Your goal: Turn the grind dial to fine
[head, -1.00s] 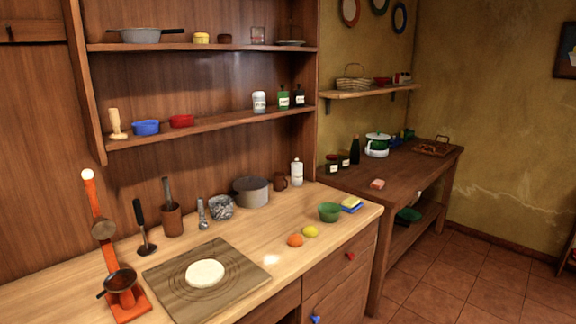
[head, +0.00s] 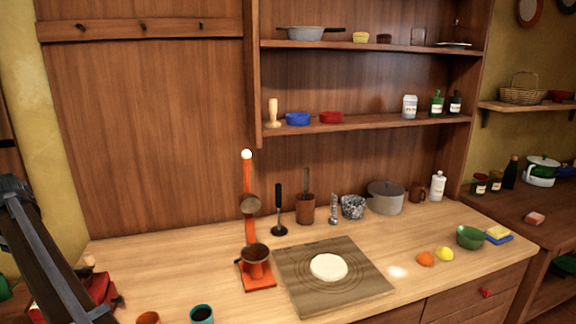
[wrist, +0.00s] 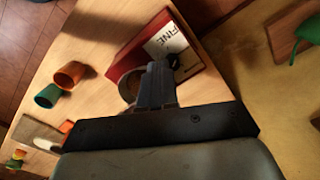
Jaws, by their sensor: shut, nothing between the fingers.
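The grinder is a red box (wrist: 185,70) in the wrist view, with a pale label reading "FINE" (wrist: 166,42). A small black knob-like part (wrist: 170,61) shows at the label's lower edge, just beyond my fingertips. I cannot tell which way the dial points. My gripper (wrist: 158,72) is shut and empty over the near side of the box; I cannot tell whether it touches. A round tan part (wrist: 130,85) is partly hidden behind the fingers. In the head view, the red grinder (head: 97,290) stands at the counter's left end, partly covered by my arm.
An orange cup (wrist: 69,74) and a teal cup (wrist: 47,95) stand beside the grinder. An orange press-like stand (head: 258,275) and a board with dough (head: 300,290) lie further right.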

